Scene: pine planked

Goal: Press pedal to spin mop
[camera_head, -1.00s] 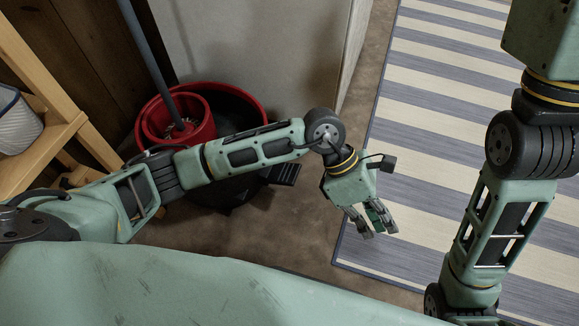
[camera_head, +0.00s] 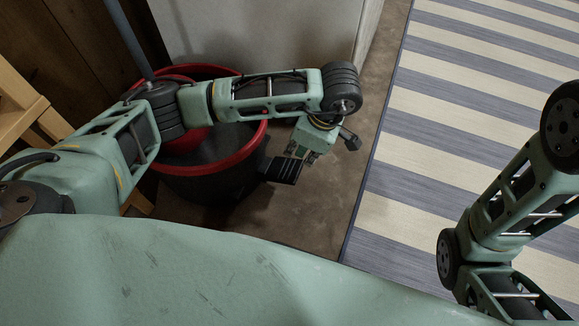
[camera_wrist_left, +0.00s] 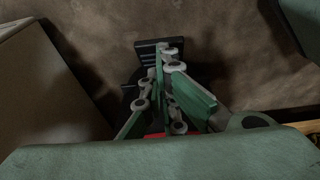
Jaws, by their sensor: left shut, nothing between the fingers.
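The mop bucket (camera_head: 212,187) has a dark body and a red rim and stands on the floor in the head view. The dark mop handle (camera_head: 128,38) rises from it, leaning to the upper left. The black ribbed pedal (camera_head: 284,170) sticks out from the bucket's right side; it also shows in the left wrist view (camera_wrist_left: 147,50). My left gripper (camera_head: 301,153) is shut and empty, beside and seemingly above the pedal; contact cannot be told. In the left wrist view its fingers (camera_wrist_left: 166,60) point toward the pedal. My left arm hides part of the bucket. My right gripper is out of view.
A pale cabinet (camera_head: 265,35) stands behind the bucket. A wooden shelf (camera_head: 22,105) is at the left. A striped rug (camera_head: 455,130) covers the floor at right. A strip of bare brown floor (camera_head: 335,190) lies between bucket and rug.

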